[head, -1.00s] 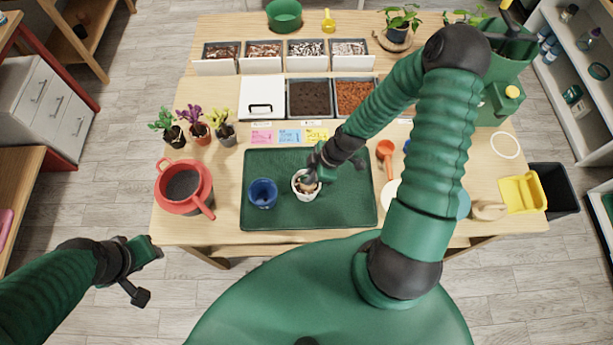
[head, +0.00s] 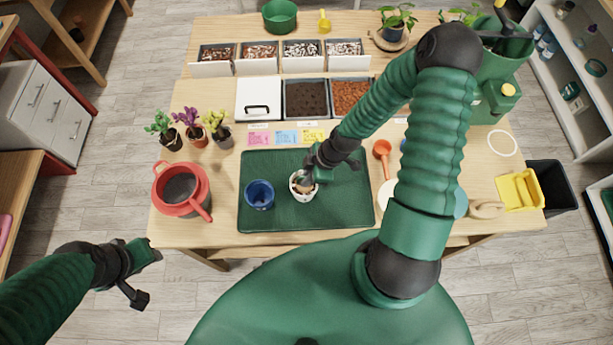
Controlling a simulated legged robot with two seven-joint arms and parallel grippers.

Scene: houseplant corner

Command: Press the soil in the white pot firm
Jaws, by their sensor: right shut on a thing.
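The white pot (head: 295,193) stands on the dark green mat (head: 345,215), right of a blue pot (head: 259,194). My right gripper (head: 312,174) is directly over the white pot and is shut on a small tool (head: 307,179), mostly hidden by the jaws. The tool's lower end is at the pot's mouth; I cannot tell how hard it touches the soil. A brownish patch shows inside the pot, but most of its inside is hidden. My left gripper (head: 149,276) is open and empty, off the table's front left edge.
An orange scoop (head: 382,149) lies to the right. Soil bins (head: 306,98) and a white lidded box (head: 258,98) stand behind. The mat's front right is clear.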

